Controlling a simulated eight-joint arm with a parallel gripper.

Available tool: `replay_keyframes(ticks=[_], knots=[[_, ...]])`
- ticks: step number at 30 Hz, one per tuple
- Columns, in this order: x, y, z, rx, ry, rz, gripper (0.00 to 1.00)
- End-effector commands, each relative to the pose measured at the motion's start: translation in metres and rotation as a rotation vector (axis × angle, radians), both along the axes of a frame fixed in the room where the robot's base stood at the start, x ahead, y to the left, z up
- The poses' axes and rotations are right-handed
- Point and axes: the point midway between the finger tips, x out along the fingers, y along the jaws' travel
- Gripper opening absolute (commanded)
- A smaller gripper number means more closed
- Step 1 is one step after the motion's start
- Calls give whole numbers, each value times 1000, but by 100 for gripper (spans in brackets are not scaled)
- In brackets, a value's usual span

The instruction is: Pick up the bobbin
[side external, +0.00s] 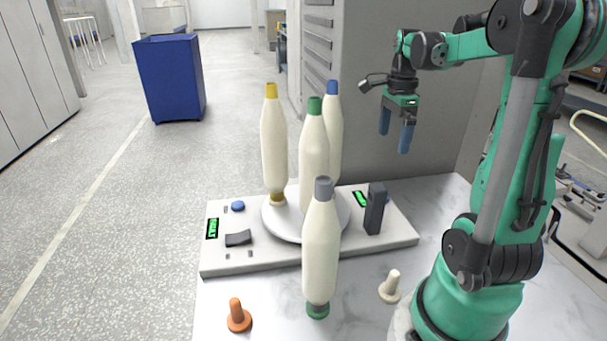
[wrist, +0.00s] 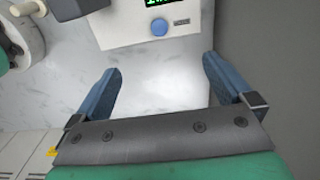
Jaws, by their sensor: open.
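Several tall cream bobbins show in the side view. The yellow-tipped bobbin (side external: 273,145), green-tipped bobbin (side external: 313,155) and blue-tipped bobbin (side external: 334,130) stand close together at the round white plate (side external: 275,226); the lower ends of the green-tipped and blue-tipped ones are partly hidden. A grey-tipped bobbin (side external: 321,250) with a green foot stands upright in front of the tray base. My gripper (side external: 396,138) is open and empty, high to the right of the bobbins, fingers pointing down. In the wrist view its blue fingers (wrist: 162,68) are apart, with bare surface between them.
The grey tray base (side external: 285,259) carries a dark upright block (side external: 375,208), a blue button (side external: 238,206) and green displays. An orange peg (side external: 237,317) and a cream peg (side external: 392,286) stand in front. A grey cabinet (side external: 420,110) rises behind my gripper.

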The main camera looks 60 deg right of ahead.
Motion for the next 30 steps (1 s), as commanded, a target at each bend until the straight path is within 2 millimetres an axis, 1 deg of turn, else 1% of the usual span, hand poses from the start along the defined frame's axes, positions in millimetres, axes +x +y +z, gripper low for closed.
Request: replay_keyframes(ticks=[5, 8, 11, 18, 20, 21, 30], knots=[[0, 0, 1, 0, 0, 0, 99], [0, 0, 8, 0, 0, 0, 99], [0, 0, 28, 0, 0, 0, 99], [0, 0, 82, 0, 0, 0, 99], [0, 3, 93, 7, -8, -2, 99], [2, 16, 89, 48, -55, -12, 99], [16, 99, 85, 315, -357, -67, 99]])
